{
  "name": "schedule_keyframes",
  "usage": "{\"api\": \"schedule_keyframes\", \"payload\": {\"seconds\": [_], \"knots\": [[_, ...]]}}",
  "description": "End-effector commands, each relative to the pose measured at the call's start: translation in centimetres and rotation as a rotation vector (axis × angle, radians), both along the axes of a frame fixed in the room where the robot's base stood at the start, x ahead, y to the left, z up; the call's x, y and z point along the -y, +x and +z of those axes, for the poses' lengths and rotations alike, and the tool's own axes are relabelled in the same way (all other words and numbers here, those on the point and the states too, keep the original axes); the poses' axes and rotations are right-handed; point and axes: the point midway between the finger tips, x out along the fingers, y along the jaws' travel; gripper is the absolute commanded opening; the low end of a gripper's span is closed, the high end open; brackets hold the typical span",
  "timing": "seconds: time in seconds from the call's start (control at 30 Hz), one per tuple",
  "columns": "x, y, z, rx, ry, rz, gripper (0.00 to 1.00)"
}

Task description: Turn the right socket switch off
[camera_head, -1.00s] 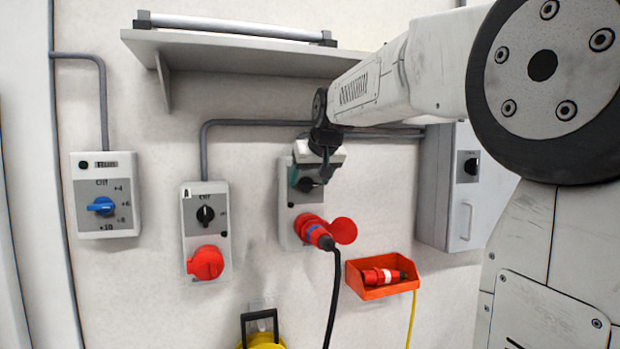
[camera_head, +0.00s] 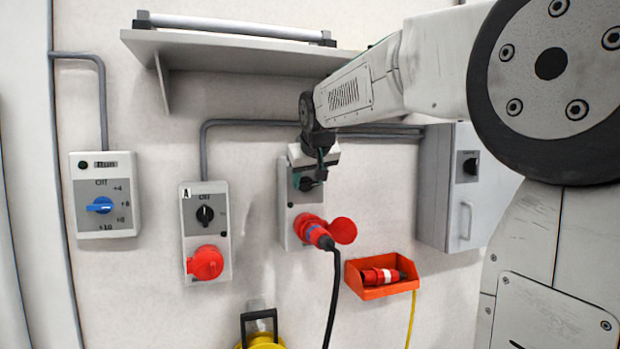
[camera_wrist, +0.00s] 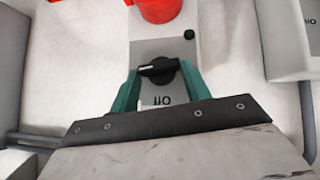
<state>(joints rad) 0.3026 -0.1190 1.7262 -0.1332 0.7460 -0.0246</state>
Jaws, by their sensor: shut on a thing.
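The right socket (camera_head: 287,222) is a grey wall box with a black rotary switch (camera_wrist: 158,70) above a red plug. In the wrist view the box is upside down, with the OFF label beside the switch on the gripper side. The switch's white mark points left there, not at OFF. My gripper (camera_wrist: 160,74) has its teal fingers on either side of the black knob and is shut on it. In the head view my gripper (camera_head: 308,180) is at the upper part of the box and partly hides the switch.
A red plug (camera_head: 316,234) with a black cable sits in the right socket. The left socket (camera_head: 190,226) and a blue-knob box (camera_head: 104,220) are to the left. A shelf (camera_head: 230,50) is above; an orange tray (camera_head: 375,292) and grey cabinet (camera_head: 437,190) are to the right.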

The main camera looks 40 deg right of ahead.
Motion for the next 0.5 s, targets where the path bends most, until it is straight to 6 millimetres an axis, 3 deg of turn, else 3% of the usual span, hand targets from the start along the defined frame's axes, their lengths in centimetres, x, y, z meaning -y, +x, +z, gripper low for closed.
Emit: {"api": "schedule_keyframes", "payload": {"seconds": [0.5], "knots": [[-1.29,0.35,-0.51,-0.131,-0.453,0.005,0.24]]}}
